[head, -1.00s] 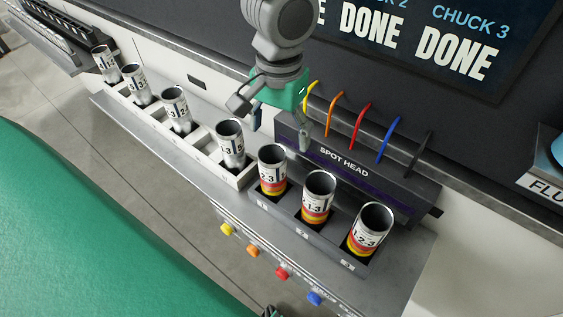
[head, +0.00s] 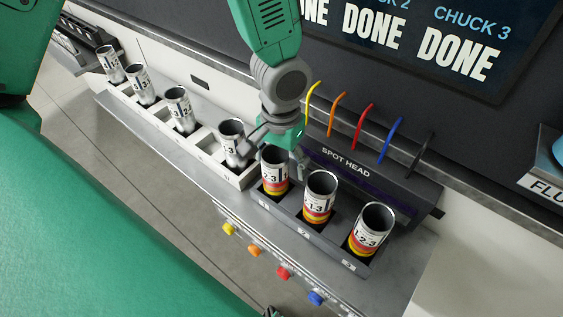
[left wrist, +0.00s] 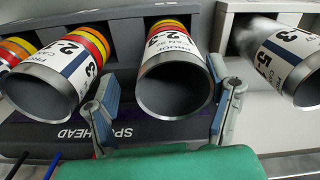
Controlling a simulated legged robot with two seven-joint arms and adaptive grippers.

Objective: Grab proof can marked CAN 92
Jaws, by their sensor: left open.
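A striped can (head: 274,172) stands in the leftmost slot of the dark three-slot holder. It has a white label with yellow, orange and red bands. In the left wrist view the same can (left wrist: 174,85) is in the middle, mouth toward the camera. Its label reads "PROOF" above small text that looks like "CAN 92". My left gripper (head: 274,149) is open at the can's mouth. In the left wrist view my left gripper (left wrist: 165,108) has one finger on each side of the rim. Whether they touch it is unclear.
Two more striped cans, middle (head: 319,198) and right (head: 369,230), share the holder. A pale tray (head: 200,141) to the left holds several silver-and-white cans. The spot head (head: 345,165), with coloured tubes, stands behind. Coloured buttons line the bench front.

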